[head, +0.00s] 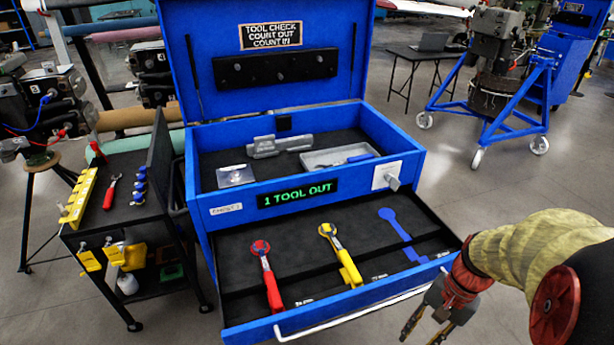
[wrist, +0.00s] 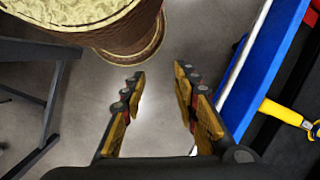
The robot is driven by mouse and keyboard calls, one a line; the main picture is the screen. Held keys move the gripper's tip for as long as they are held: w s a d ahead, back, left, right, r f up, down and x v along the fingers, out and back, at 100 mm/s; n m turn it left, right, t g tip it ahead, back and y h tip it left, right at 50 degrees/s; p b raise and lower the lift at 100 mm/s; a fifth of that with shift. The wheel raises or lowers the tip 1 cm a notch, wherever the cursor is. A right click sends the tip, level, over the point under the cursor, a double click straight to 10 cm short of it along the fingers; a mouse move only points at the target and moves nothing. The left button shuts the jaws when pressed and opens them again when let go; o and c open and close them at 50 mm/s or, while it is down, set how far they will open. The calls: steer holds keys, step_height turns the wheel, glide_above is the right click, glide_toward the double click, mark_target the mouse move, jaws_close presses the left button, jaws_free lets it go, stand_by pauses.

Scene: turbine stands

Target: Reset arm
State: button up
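My gripper (head: 432,318) is in the head view at the lower right, just right of the open drawer's front edge. In the wrist view my gripper (wrist: 160,76) has its fingers spread apart with only floor between them. It is open and empty. The blue tool chest (head: 222,211) stands in the middle with its lid up and its drawer (head: 336,312) pulled out. In the drawer lie a red-handled tool (head: 271,287) and a yellow-handled tool (head: 343,258). A blue tool-shaped outline (head: 395,226) at the right is empty. The chest's sign (head: 298,194) reads "1 TOOL OUT".
A black cart (head: 128,214) with a red-handled tool (head: 110,193) stands left of the chest. A blue wheeled stand (head: 541,84) is at the back right. A round brown thing (wrist: 139,32) is close at the wrist view's top left.

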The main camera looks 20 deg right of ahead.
steer(key=w+a+r+n+t+h, duration=0.1)
steer(key=w+a+r+n+t, duration=0.1)
steer(key=a+r+n, duration=0.4)
steer(key=w+a+r+n+t+h, duration=0.2)
steer(key=a+r+n+t, duration=0.2)
steer(key=a+r, duration=0.6)
steer(key=shift+w+a+r+n, duration=0.25)
steer(key=shift+r+n, duration=0.7)
steer(key=shift+n, duration=0.25)
steer(key=shift+r, duration=0.1)
stand_by(3.8)
